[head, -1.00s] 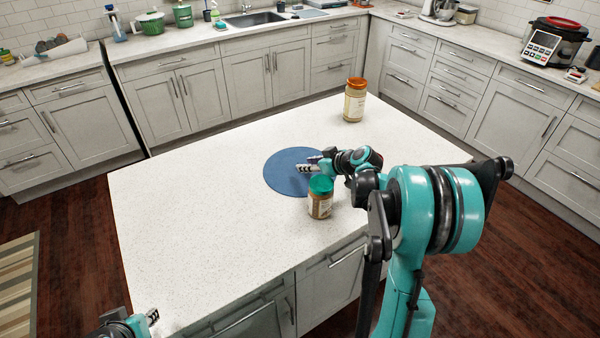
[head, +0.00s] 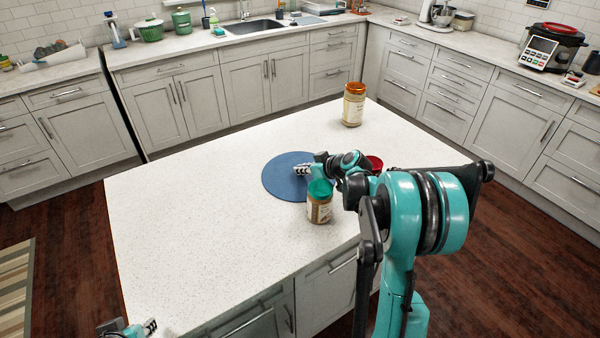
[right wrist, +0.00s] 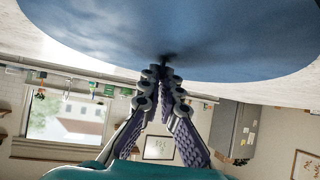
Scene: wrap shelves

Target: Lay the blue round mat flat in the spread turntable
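The blue round mat (head: 280,177) lies flat on the white island top, with its right side partly hidden by my right gripper and a jar. My right gripper (head: 299,170) is low at the mat's right part. In the right wrist view, its fingertips (right wrist: 161,73) come together close to the mat (right wrist: 100,35), over a dark shadow. I see nothing clearly pinched between them. My left gripper (head: 150,326) is at the bottom left, cut by the frame edge, beside the island's front-left corner. I cannot make out a turntable in these views.
A green-lidded jar (head: 319,207) stands at the mat's front right edge, close to my right gripper. A red round item (head: 375,162) is partly hidden behind my right arm. An orange-lidded jar (head: 353,106) stands farther back. The left part of the island top (head: 180,220) is clear.

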